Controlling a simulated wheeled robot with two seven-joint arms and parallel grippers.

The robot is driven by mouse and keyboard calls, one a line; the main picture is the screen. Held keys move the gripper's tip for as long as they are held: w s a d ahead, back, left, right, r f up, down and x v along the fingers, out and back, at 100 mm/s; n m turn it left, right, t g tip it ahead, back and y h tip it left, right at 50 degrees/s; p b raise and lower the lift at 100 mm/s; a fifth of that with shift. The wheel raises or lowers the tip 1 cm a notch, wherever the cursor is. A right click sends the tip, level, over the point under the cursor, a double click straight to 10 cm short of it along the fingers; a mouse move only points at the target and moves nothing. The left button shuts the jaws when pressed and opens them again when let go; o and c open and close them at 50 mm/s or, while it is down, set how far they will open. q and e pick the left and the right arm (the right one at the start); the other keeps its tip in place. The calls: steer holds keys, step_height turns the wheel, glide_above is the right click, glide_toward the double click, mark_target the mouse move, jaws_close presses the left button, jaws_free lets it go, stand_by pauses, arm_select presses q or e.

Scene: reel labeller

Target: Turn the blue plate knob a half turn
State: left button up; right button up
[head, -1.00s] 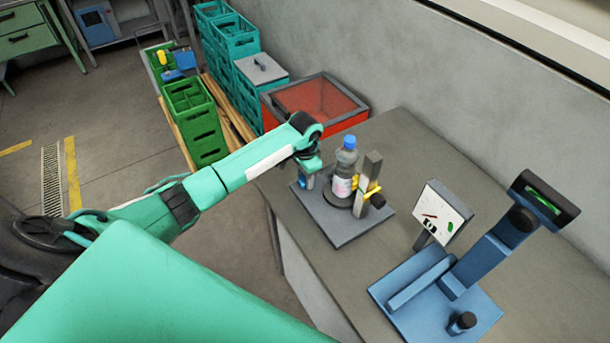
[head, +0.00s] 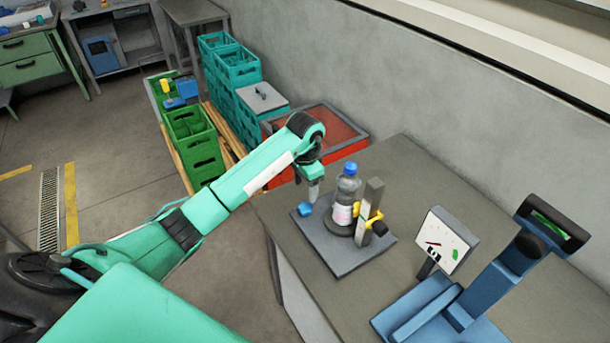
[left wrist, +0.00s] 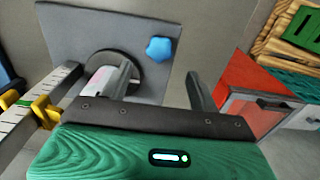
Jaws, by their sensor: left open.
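The blue plate knob (head: 305,209) sits on the left part of a grey plate (head: 345,258) on the bench. It shows as a blue lobed knob (left wrist: 159,50) in the left wrist view. My left gripper (head: 314,190) is open and empty, above and beside the knob, apart from it. In the left wrist view its two fingers (left wrist: 160,82) stand apart, with the knob beyond the gap between them. A bottle with a blue cap (head: 347,190) stands upright on a round dark base on the plate. My right gripper is not in view.
A grey post with a yellow clamp (head: 371,205) stands right of the bottle. A blue stand (head: 480,285) and a small sign panel (head: 447,240) are further right. A red bin (head: 340,128) and green crates (head: 196,150) lie behind the bench.

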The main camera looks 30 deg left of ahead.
arm_select(q)
step_height(320, 180, up, 6)
stand_by(0.7)
